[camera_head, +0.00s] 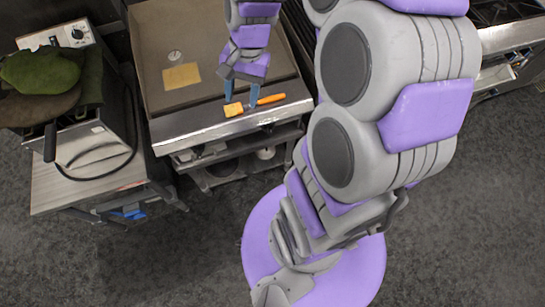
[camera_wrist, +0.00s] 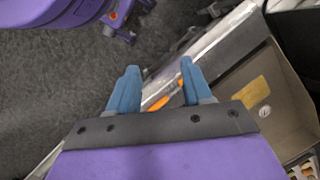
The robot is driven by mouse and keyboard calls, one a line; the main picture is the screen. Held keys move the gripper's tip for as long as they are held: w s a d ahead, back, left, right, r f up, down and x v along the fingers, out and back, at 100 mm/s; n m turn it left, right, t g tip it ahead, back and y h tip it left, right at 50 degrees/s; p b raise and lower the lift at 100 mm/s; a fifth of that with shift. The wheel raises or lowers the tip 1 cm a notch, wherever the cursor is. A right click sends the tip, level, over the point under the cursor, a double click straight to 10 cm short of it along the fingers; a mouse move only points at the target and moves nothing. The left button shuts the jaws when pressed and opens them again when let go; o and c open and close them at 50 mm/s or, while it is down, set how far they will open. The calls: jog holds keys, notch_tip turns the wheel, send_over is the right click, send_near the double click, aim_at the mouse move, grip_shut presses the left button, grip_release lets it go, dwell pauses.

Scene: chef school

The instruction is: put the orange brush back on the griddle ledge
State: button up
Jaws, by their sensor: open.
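The orange brush (camera_head: 271,99) lies on the front metal ledge (camera_head: 205,133) of the griddle (camera_head: 215,50), its yellow-orange head to the left and its handle to the right. My gripper (camera_head: 242,94) is open, with its blue fingers pointing down at the brush, one near the head and one near the handle. In the wrist view, part of the orange brush (camera_wrist: 163,102) shows between the two spread fingers of my gripper (camera_wrist: 159,68), and the rest is hidden. I cannot tell whether the fingers touch it.
A yellow rectangular piece (camera_head: 181,76) and a small round disc (camera_head: 175,56) lie on the griddle plate. An appliance with a dial (camera_head: 75,34) and a green cloth-like item (camera_head: 42,71) stands at the left on a metal cart (camera_head: 75,188). The dark floor in front is open.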

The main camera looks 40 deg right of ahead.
jog(key=s+a+r+n+h, duration=0.1)
jog(key=s+n, duration=0.3)
jog(key=s, duration=0.5)
jog(key=s+a+r+n+h, duration=0.1)
jog(key=s+n, duration=0.4)
jog(key=s, duration=0.5)
jog(key=a+h, duration=0.1)
jog(key=a, duration=0.1)
jog(key=shift+s+a+r+g, duration=0.25)
jog(key=shift+s+a+g, duration=0.05)
jog(key=shift+g, duration=0.1)
jog(key=shift+f, duration=0.1)
